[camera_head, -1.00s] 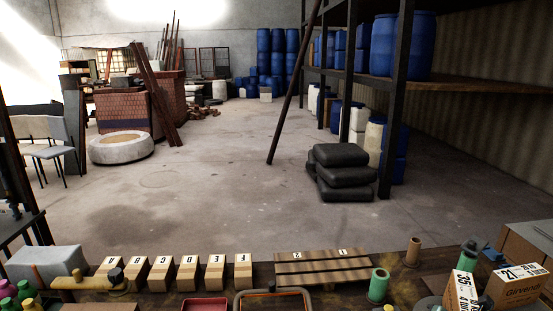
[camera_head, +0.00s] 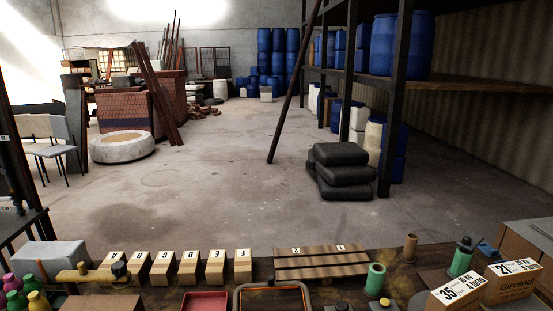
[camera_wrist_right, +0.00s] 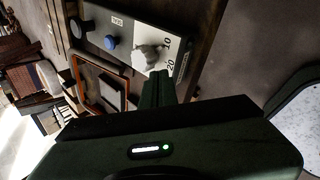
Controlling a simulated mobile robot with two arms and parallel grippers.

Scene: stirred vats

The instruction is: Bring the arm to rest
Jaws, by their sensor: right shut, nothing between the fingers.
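My right gripper (camera_wrist_right: 158,88) shows in the right wrist view as two dark green fingers close together, shut and empty. Its tips are beside a control panel with a grey knob (camera_wrist_right: 147,57) and a scale marked 10 and 20. I cannot tell whether they touch the panel. Neither gripper nor arm shows in the head view. My left gripper is not in view.
The bench holds lettered blocks (camera_head: 163,268), a slatted wooden rack (camera_head: 320,263), green spools (camera_head: 375,281), cartons (camera_head: 510,284) and a red tray (camera_head: 205,302). An orange-rimmed frame (camera_wrist_right: 92,84) lies near the panel. Open floor (camera_head: 210,190) stretches beyond the bench.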

